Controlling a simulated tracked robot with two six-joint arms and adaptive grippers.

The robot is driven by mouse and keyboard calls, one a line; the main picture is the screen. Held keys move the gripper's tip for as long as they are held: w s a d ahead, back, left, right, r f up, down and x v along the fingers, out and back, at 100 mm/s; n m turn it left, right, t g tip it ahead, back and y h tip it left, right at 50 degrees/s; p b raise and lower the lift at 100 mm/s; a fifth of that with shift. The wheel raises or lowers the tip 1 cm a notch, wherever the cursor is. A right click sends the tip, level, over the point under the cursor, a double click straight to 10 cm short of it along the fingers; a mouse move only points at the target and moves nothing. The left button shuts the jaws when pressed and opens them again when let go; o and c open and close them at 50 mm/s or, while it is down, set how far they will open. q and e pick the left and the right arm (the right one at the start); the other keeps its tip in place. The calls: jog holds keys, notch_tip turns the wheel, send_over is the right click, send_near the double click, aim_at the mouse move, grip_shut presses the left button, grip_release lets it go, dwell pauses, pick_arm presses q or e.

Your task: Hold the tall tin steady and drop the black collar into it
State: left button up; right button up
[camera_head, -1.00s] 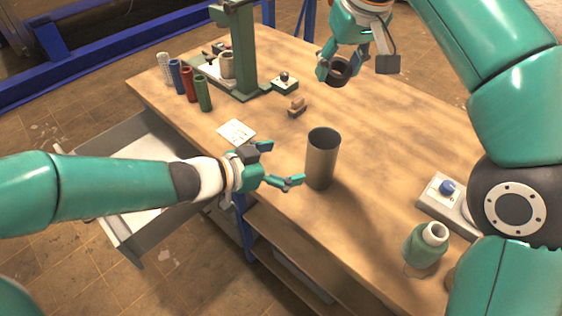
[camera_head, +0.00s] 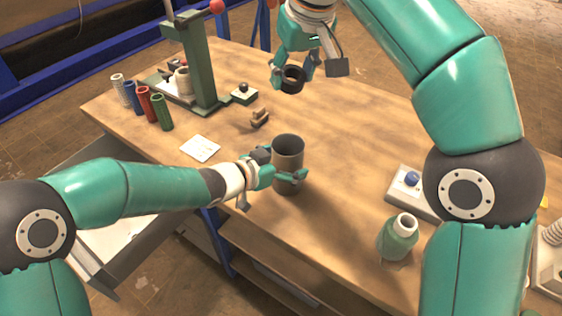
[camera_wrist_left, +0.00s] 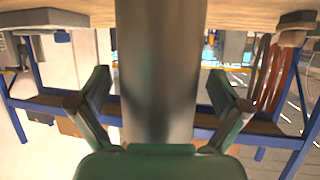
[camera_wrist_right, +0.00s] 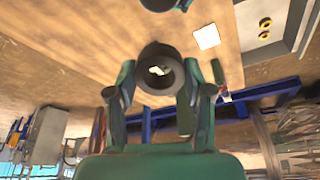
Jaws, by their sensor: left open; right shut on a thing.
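The tall tin (camera_head: 288,150), a dark grey open cylinder, stands upright on the workbench. My left gripper (camera_head: 284,168) is open with its fingers on either side of the tin; in the left wrist view the tin (camera_wrist_left: 160,75) fills the space between the spread fingers (camera_wrist_left: 160,105). My right gripper (camera_head: 292,74) is shut on the black collar (camera_head: 292,80) and holds it above the bench, behind the tin. In the right wrist view the collar (camera_wrist_right: 160,70) sits between the fingertips, its hole facing the camera. Part of the tin shows at the top edge there.
A green press (camera_head: 200,65) stands at the back left beside several coloured cylinders (camera_head: 143,103). A white card (camera_head: 200,148) and a small brown block (camera_head: 260,118) lie nearby. A green bottle (camera_head: 398,238) and a blue-button box (camera_head: 411,182) stand to the right. A drawer hangs open at left.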

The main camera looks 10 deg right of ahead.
pick_arm(q)
jog(key=c, duration=1.2)
pick_arm(e)
notch_tip(320, 180, down, 13)
dwell(1.0)
jog(key=o, duration=1.4)
jog(key=v, duration=1.2)
